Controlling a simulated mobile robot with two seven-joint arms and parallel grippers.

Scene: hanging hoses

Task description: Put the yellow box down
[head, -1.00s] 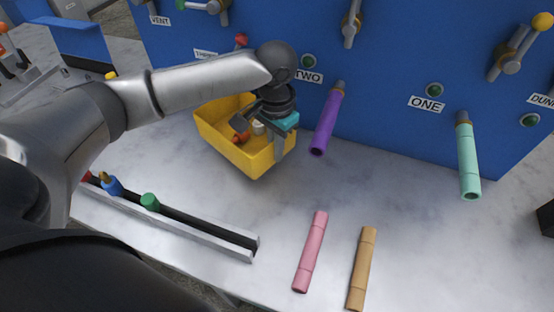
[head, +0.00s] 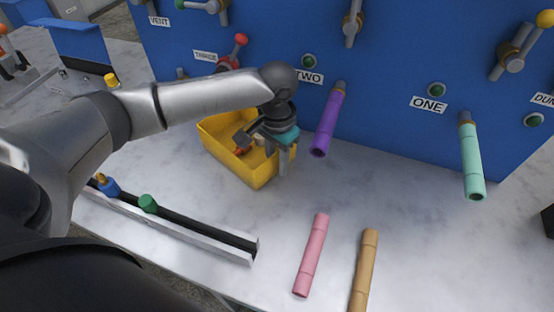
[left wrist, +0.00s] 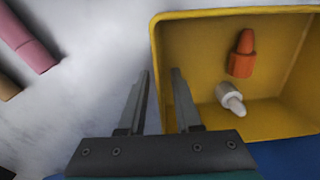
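The yellow box (head: 228,160) rests on the table in front of the blue panel, open side up. It also shows in the left wrist view (left wrist: 285,128). Inside it lie an orange-red piece (left wrist: 241,55) and a white piece (left wrist: 230,98). My left gripper (head: 277,160) is at the box's right end, with its fingers pointing down. In the left wrist view, the two fingers (left wrist: 161,72) stand on either side of the box wall, with a gap around the wall, so it looks open. My right gripper is not in view.
A purple hose (head: 327,122) hangs just right of the box, and a mint hose (head: 471,160) farther right. A pink tube (head: 311,255) and a tan tube (head: 364,270) lie in front. A dark rail (head: 190,222) lies front left. The table between is clear.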

